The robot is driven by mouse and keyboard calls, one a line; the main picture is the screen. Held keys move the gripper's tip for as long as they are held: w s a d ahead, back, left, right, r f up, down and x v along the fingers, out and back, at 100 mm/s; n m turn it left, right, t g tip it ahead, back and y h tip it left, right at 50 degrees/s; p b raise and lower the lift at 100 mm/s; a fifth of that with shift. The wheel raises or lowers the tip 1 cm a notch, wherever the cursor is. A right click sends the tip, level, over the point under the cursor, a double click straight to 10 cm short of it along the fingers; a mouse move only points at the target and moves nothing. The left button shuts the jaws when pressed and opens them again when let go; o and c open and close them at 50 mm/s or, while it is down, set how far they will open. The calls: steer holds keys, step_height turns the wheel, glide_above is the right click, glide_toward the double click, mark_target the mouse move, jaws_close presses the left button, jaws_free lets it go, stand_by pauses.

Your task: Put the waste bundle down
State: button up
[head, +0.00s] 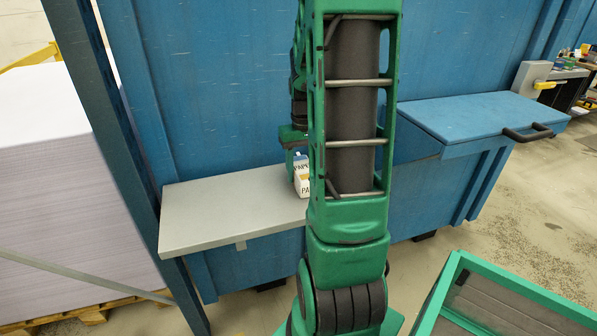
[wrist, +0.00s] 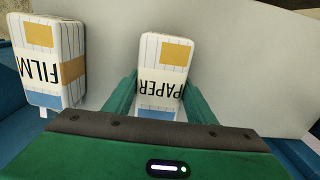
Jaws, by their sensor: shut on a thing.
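The waste bundle is a white, striped pack marked PAPER, with an orange patch and a blue patch. In the wrist view the PAPER bundle (wrist: 163,52) sits between the two green fingers of my gripper (wrist: 158,98), which is shut on it. In the head view the PAPER bundle (head: 302,178) shows at the grey shelf's right part, partly hidden by my arm. My gripper (head: 295,140) is mostly hidden there too. I cannot tell whether the bundle touches the shelf.
A similar pack marked FILM (wrist: 50,62) stands left of the PAPER bundle in the wrist view. The grey shelf (head: 215,212) is bare on its left. A blue container wall (head: 220,90) rises behind it. A blue lid with a dark handle (head: 480,118) lies to the right.

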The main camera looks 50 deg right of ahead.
mark_target(303, 166)
steer(key=o, duration=1.1)
steer(key=shift+r, duration=0.1)
step_height(303, 166, up, 12)
steer(key=s+a+f, duration=0.1)
steer(key=s+a, duration=0.3)
steer(key=a, duration=0.1)
steer(key=s+a+f, duration=0.2)
steer(key=s+a, duration=0.3)
steer(key=a, duration=0.1)
steer(key=s+a+f, duration=0.1)
steer(key=s+a, duration=0.4)
steer(key=a, duration=0.1)
steer(key=shift+s+a+f, duration=0.1)
steer(key=shift+a+f, duration=0.15)
steer(key=shift+f, duration=0.1)
